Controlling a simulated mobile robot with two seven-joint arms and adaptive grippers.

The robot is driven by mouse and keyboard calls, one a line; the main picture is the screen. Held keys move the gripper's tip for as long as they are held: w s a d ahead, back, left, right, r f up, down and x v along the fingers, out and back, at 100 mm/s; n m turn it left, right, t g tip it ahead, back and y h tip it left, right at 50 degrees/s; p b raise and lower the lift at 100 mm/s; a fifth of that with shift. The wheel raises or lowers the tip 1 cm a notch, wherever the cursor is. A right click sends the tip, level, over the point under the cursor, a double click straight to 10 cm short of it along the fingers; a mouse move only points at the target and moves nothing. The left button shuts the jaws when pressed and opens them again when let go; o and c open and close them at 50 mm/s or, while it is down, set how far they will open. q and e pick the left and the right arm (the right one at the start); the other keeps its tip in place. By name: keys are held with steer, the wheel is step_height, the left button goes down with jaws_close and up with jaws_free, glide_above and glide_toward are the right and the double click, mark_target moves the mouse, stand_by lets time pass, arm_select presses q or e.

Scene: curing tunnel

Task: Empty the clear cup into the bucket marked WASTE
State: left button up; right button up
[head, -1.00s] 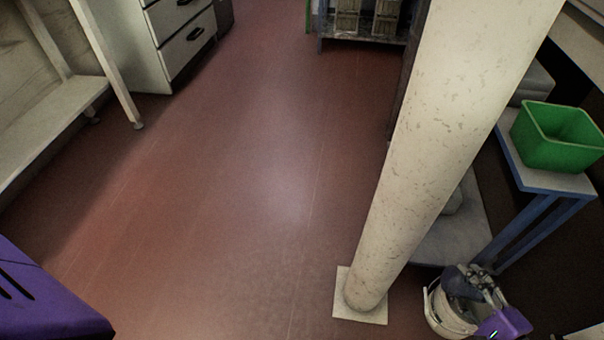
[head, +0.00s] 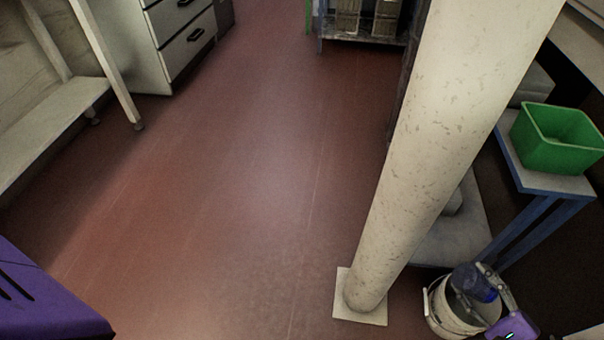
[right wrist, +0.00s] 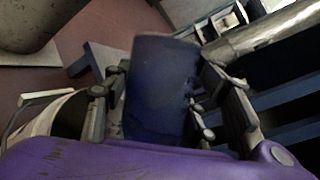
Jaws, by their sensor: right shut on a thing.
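The cup (head: 470,281) is at the lower right of the head view, tilted over a white bucket (head: 436,309). It looks dark blue-grey rather than clear, and I cannot make out its contents. My right gripper (head: 494,284) is shut on the cup, with fingers on both sides. In the right wrist view the cup (right wrist: 160,88) stands between the fingers of the gripper (right wrist: 172,92). The bucket's pale rim (right wrist: 38,124) shows at the left there. No WASTE marking is readable. My left gripper is out of view.
A thick cream pillar (head: 440,140) on a square base stands just left of the bucket. A blue-framed stand (head: 530,215) holding a green bin (head: 560,145) is behind it to the right. The red floor (head: 230,200) is open to the left.

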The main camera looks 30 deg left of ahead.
steer(key=r+m, duration=0.1)
steer(key=r, duration=0.1)
steer(key=d+r+m+y+p, duration=0.1)
steer(key=r, duration=0.2)
steer(key=d+r+t+p, duration=0.1)
steer(key=r, duration=0.1)
steer(key=shift+w+r+m, duration=0.15)
steer(key=shift+w+m, duration=0.15)
steer(key=shift+m, duration=0.1)
stand_by(0.9)
